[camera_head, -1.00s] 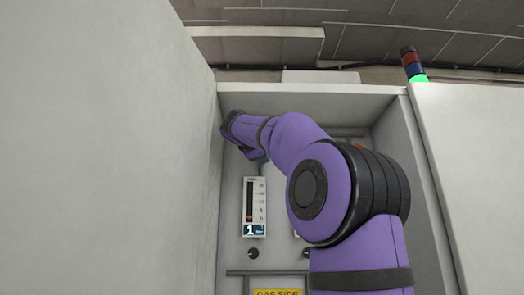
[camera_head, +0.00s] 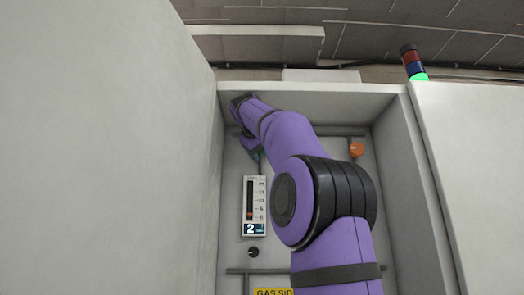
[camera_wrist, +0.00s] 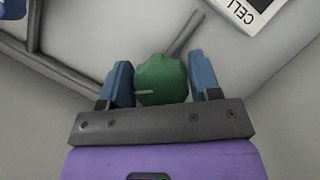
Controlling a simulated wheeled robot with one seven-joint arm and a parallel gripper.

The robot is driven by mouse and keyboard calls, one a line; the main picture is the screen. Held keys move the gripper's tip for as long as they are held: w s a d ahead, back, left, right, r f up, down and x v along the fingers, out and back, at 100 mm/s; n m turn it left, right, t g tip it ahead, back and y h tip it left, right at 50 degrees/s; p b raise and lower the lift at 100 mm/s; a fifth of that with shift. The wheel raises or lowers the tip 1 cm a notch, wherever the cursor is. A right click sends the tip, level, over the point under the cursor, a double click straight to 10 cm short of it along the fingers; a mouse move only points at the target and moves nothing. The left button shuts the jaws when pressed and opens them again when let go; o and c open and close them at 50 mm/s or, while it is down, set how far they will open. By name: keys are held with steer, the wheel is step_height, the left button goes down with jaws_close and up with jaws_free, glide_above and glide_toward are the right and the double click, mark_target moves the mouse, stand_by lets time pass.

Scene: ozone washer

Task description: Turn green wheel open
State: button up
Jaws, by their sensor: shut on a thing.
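The green wheel (camera_wrist: 160,82) shows in the wrist view as a round knob with a pale mark on its left side. It sits between the two blue fingers of my gripper (camera_wrist: 162,78), which are shut on it. In the head view my gripper (camera_head: 249,147) is at the upper left of the cabinet recess, above a gauge. There the wheel is mostly hidden by my gripper. A thin pipe (camera_wrist: 185,32) runs up and right from behind the wheel.
The gauge (camera_head: 254,205) has a red level low on its scale and the digit 2. A dark knob (camera_head: 253,252) is below it, and an orange knob (camera_head: 356,150) is at the right. Cabinet walls (camera_head: 110,160) stand close at the left and right. Pipes (camera_wrist: 50,65) run near the left finger.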

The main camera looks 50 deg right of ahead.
steer(key=m+t+y, duration=0.1)
steer(key=m, duration=0.2)
steer(key=shift+w+f+y, duration=0.1)
steer(key=shift+f+y, duration=0.05)
steer(key=shift+y, duration=0.25)
steer(key=shift+a+m+t+y, duration=0.1)
steer(key=shift+m+t+y, duration=0.55)
steer(key=shift+m, duration=0.65)
steer(key=o, duration=0.8)
steer(key=shift+o, duration=0.2)
steer(key=v, duration=1)
steer(key=shift+s+a, duration=0.25)
steer(key=shift+a, duration=0.05)
